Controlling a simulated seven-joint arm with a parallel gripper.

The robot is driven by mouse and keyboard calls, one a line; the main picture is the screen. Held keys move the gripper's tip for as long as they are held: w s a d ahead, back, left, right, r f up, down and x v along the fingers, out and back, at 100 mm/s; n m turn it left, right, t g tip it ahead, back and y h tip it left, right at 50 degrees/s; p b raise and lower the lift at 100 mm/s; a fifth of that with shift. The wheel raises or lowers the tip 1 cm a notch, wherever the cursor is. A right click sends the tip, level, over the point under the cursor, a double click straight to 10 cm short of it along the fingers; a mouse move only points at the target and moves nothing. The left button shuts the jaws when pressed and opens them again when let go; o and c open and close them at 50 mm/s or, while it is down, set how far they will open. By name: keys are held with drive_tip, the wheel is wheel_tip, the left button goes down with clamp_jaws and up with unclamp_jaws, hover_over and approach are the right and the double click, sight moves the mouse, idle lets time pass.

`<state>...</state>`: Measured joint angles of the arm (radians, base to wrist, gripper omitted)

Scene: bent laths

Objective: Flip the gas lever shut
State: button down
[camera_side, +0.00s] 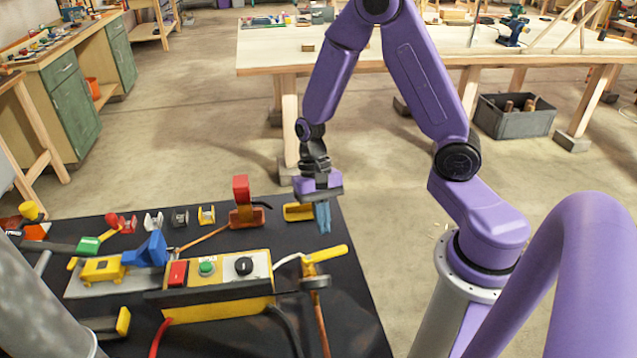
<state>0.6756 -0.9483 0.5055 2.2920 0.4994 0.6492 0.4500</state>
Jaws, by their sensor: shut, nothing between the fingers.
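The gas lever (327,254) is a yellow handle on a valve at the right side of the black table. It points right and slightly up in the picture, across the line of the copper pipe (322,325) that runs toward the front edge. My gripper (323,217) points down with its teal fingers together and nothing between them. It is above and behind the lever in the picture, apart from it. Whether the fingertips touch the table cannot be told.
A yellow control box (218,285) with red, green and black controls stands left of the lever. A yellow bracket (297,212) is close beside my fingers. A red switch (242,200) stands farther left. The black table (352,300) is bare right of the pipe.

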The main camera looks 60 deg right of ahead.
drive_tip(key=v, duration=1)
wheel_tip(320, 180, up, 3)
drive_tip(key=n+t+h, duration=0.2)
drive_tip(key=n, duration=0.8)
hover_over(334, 251)
drive_tip(key=d, duration=0.2)
drive_tip(key=s+r+n+t, duration=0.1)
drive_tip(key=s+n, duration=0.8)
drive_tip(key=shift+r+t, duration=0.2)
drive_tip(key=shift+t, duration=0.1)
drive_tip(key=c, duration=1.7)
unclamp_jaws()
drive_tip(key=shift+s+n, duration=0.25)
drive_tip(key=shift+n, duration=0.05)
drive_tip(key=shift+c, duration=0.2)
drive_tip(key=o, duration=0.5)
drive_tip(key=shift+a, duration=0.1)
drive_tip(key=shift+o, duration=1)
drive_tip(key=w+a+r+m, duration=0.1)
drive_tip(key=w+r, duration=0.2)
drive_tip(key=w, duration=0.6)
drive_tip(key=shift+w+a+h, duration=0.25)
drive_tip(key=shift+a+h, duration=0.05)
drive_tip(key=shift+a, duration=0.1)
wheel_tip(334, 251, down, 17)
drive_tip(key=shift+f, duration=0.1)
drive_tip(key=shift+c, duration=0.3)
clamp_jaws()
